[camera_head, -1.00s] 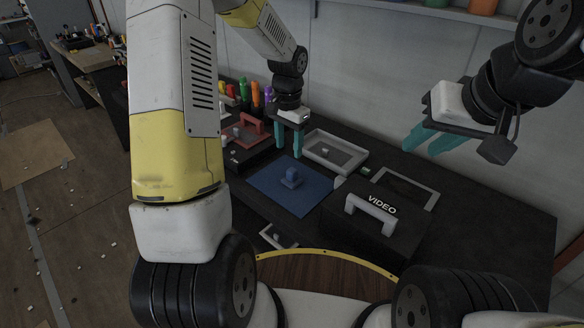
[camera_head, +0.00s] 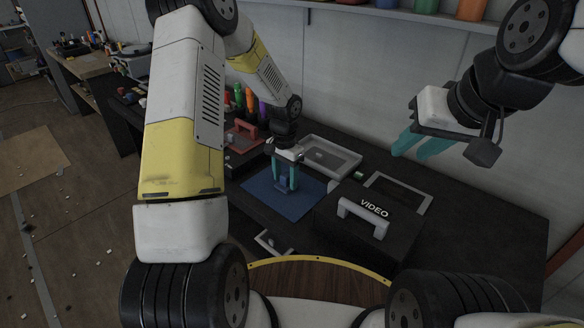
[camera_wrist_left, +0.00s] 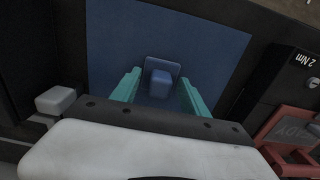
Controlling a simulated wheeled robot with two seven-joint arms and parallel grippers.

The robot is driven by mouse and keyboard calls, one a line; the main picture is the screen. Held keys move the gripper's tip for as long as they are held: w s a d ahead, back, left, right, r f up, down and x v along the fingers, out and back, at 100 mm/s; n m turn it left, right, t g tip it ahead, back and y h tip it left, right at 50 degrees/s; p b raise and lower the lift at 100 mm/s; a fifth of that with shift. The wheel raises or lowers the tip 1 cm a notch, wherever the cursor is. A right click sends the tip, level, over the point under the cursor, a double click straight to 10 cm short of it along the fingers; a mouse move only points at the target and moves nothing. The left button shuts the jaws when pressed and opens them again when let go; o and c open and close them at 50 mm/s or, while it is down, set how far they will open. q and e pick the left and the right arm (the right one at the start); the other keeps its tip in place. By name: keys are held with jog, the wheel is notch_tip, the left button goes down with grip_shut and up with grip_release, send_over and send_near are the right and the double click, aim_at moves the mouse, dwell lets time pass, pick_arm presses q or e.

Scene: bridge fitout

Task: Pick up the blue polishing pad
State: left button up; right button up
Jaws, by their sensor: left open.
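The blue polishing pad (camera_head: 284,183) is a small blue block with a raised grip, on a flat blue mat (camera_head: 262,198) on the dark bench. In the left wrist view the pad (camera_wrist_left: 161,80) shows a square base and a rounded block on top. My left gripper (camera_head: 285,187) is open and points down over the pad, its teal fingers on either side of it. In the left wrist view the fingers (camera_wrist_left: 160,92) flank the pad with gaps on both sides. My right gripper (camera_head: 412,150) is raised at the right, away from the pad, its teal fingers apart and empty.
A black case marked VIDEO (camera_head: 395,227) with a pale handle stands right of the mat. A grey tray (camera_head: 347,168) lies behind it. A red-handled item (camera_head: 243,134) and several coloured bottles stand at the back left. A shelf (camera_head: 420,14) runs along the wall.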

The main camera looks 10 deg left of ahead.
aim_at(285, 176)
pick_arm(q)
grip_shut()
jog(key=shift+r, duration=0.85)
jog(key=shift+s+r, duration=0.2)
jog(key=shift+r, duration=0.9)
jog(key=s+r, duration=0.1)
jog(key=s, duration=1.4)
jog(key=shift+s+a, duration=0.3)
jog(key=shift+a, duration=0.1)
jog(key=shift+r, duration=0.1)
